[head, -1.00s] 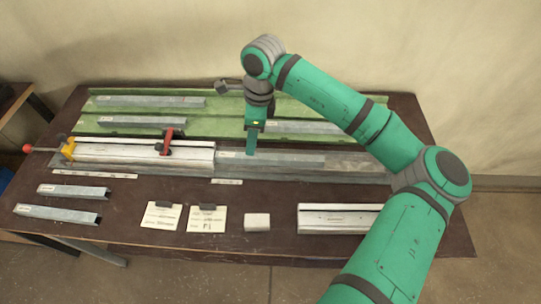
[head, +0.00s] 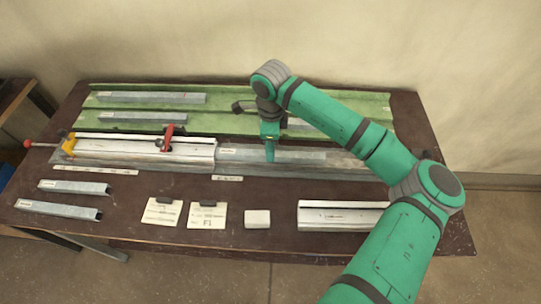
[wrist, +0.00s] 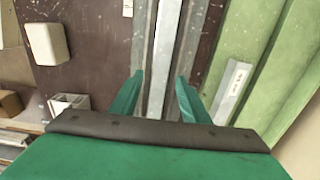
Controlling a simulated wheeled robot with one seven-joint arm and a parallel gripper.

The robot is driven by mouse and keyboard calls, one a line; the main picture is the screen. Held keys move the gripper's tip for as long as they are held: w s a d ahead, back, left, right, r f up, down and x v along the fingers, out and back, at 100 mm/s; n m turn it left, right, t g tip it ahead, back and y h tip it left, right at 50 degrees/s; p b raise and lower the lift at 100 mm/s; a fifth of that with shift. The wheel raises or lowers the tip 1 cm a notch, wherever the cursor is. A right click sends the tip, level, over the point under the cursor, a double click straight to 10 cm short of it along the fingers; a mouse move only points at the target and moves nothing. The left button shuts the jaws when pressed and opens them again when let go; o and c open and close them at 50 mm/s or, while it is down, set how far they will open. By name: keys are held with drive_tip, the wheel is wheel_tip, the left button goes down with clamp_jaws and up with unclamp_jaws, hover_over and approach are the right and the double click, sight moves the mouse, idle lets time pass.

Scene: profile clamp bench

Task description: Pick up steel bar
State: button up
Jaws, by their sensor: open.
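A long grey steel bar (head: 300,157) lies along the grey rail of the clamp bench, right of the white clamp fixture (head: 145,148). My gripper (head: 270,156) is above this bar, pointing down. In the wrist view my gripper (wrist: 160,80) is open, with one finger on each side of the bar (wrist: 166,50); nothing is gripped. I cannot tell the exact height of the fingertips. Other steel bars lie on the green tray (head: 225,110), one partly hidden behind my arm. Two more bars (head: 75,187) (head: 58,209) lie at the front left.
A red clamp (head: 168,138) and a yellow clamp (head: 69,146) stand on the fixture. Two paper cards (head: 162,213) (head: 207,217), a white block (head: 257,219) and a white profile piece (head: 340,216) lie along the front. Dark tabletop is bare between them.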

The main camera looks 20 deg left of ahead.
drive_tip(key=shift+a+f, duration=0.1)
drive_tip(key=shift+f, duration=1)
clamp_jaws()
drive_tip(key=shift+r, duration=0.2)
drive_tip(key=shift+r, duration=0.25)
wheel_tip(320, 180, up, 2)
drive_tip(key=shift+r, duration=0.25)
drive_tip(key=s+a+r, duration=0.6)
drive_tip(key=s+r, duration=0.3)
drive_tip(key=s, duration=0.3)
drive_tip(key=shift+s+r, duration=0.35)
